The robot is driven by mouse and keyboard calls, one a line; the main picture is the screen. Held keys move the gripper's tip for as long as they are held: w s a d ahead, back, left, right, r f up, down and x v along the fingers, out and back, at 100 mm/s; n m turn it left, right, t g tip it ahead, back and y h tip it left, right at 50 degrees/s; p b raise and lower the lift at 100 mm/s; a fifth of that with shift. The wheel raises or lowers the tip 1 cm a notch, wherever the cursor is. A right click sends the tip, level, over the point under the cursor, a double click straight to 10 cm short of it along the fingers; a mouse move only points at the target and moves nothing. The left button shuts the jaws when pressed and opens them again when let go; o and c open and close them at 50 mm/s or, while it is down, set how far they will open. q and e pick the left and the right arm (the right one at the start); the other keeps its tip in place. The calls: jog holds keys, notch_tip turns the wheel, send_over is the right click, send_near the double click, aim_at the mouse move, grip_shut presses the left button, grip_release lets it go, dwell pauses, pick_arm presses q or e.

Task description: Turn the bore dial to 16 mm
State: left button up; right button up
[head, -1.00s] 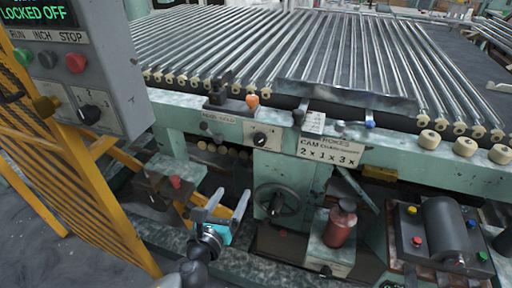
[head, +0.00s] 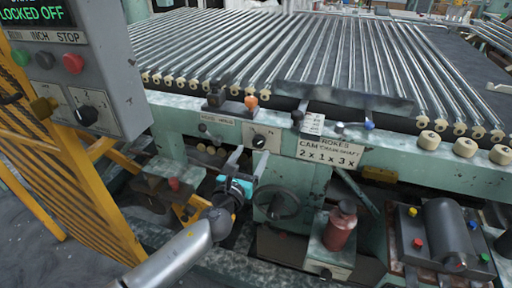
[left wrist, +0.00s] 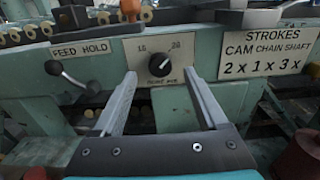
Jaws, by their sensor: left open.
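The bore dial (head: 259,141) is a round black knob with a pale pointer mark on a cream plate on the green machine front. In the left wrist view the dial (left wrist: 161,67) sits between and beyond my fingertips, under the marks 16 and 20. Lettering below it is partly hidden by the knob. My left gripper (head: 249,160) is open and empty, its two fingers pointing up at the plate from just below. In the left wrist view my left gripper (left wrist: 160,76) has one finger either side of the dial, apart from it. My right gripper is not in view.
A feed hold lever (left wrist: 62,72) is left of the dial. The strokes sign (head: 328,153) is to its right. A handwheel (head: 277,203) and a red bottle (head: 340,228) are below. A control box (head: 85,75) and yellow guard (head: 75,175) stand left.

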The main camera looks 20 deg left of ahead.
aim_at(258, 143)
pick_arm(q)
jog(key=w, duration=0.3)
jog(key=shift+w+d+b, duration=0.1)
jog(key=shift+w+b, duration=0.1)
jog(key=shift+b, duration=0.1)
jog(key=shift+w, duration=0.5)
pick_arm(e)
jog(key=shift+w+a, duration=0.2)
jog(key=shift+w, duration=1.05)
pick_arm(q)
jog(key=shift+c, duration=0.3)
grip_shut()
